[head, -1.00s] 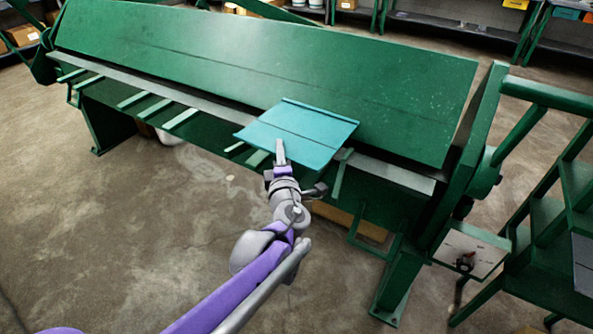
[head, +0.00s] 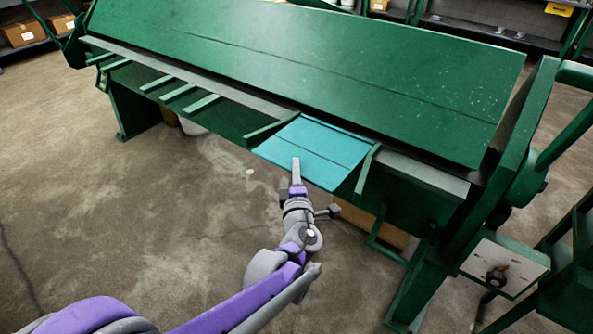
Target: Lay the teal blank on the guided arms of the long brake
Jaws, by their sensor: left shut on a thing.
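The teal blank (head: 317,150) is a flat sheet with a dark line across it. It lies between two green guided arms, one at its left (head: 272,130) and one at its right (head: 367,172), at the front of the long green brake (head: 300,65). Its far edge is at the grey bed strip; I cannot tell whether it rests fully on the arms. My left gripper (head: 296,170) is shut on the blank's near edge, with one finger seen on top. My right gripper is not in view.
More green arms (head: 182,92) stick out from the brake to the left. A control box (head: 505,265) stands at the lower right by a green frame (head: 575,255). Shelves with cardboard boxes (head: 22,33) line the back. The concrete floor (head: 130,220) at the front left is clear.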

